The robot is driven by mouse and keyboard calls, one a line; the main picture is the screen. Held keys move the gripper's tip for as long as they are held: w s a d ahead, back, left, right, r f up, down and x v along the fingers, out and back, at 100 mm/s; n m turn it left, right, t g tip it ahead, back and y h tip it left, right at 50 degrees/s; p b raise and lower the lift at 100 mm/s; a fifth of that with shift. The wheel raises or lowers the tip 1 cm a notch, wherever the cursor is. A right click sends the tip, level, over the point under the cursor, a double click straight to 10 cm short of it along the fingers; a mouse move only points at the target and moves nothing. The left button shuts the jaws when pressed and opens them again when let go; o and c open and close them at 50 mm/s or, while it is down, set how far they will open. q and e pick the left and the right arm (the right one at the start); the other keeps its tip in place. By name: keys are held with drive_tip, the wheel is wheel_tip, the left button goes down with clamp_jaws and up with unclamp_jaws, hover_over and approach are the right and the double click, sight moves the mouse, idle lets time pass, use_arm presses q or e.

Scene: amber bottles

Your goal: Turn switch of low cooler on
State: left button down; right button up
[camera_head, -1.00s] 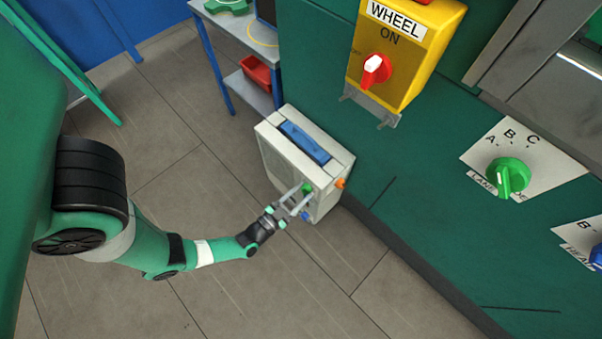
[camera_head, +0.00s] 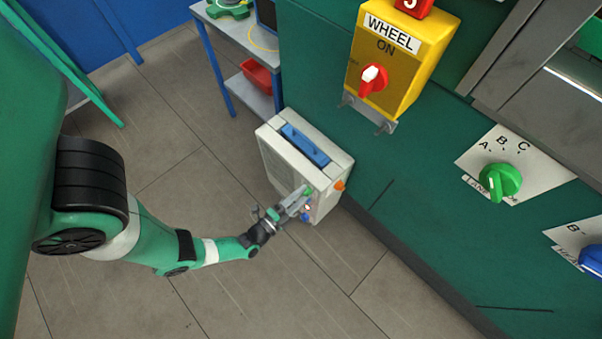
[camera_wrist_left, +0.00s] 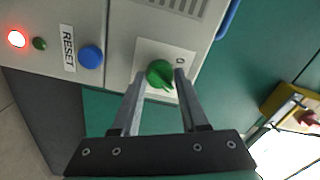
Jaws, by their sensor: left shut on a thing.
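The low cooler (camera_head: 275,165) is a pale box with a blue handle, standing on the floor against the green machine. Its switch is a green knob on a white plate (camera_wrist_left: 160,73), with a "0" mark beside it in the left wrist view; the knob also shows small in the head view (camera_head: 309,190). My left gripper (camera_wrist_left: 161,82) has a finger on either side of the knob and is shut on it. In the head view, the left gripper (camera_head: 301,198) reaches the cooler's front from the left. My right gripper is not in view.
Beside the switch are a blue button (camera_wrist_left: 91,56) labelled RESET, a small green button (camera_wrist_left: 40,43) and a lit red lamp (camera_wrist_left: 16,39). An orange knob (camera_head: 339,185) sits on the cooler's side. A yellow WHEEL switch box (camera_head: 400,60) juts out above.

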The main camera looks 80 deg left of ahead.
use_arm(q)
drive_tip(key=shift+m, duration=1.9)
drive_tip(key=shift+c, duration=2.2)
unclamp_jaws()
drive_tip(key=shift+s+d, duration=0.1)
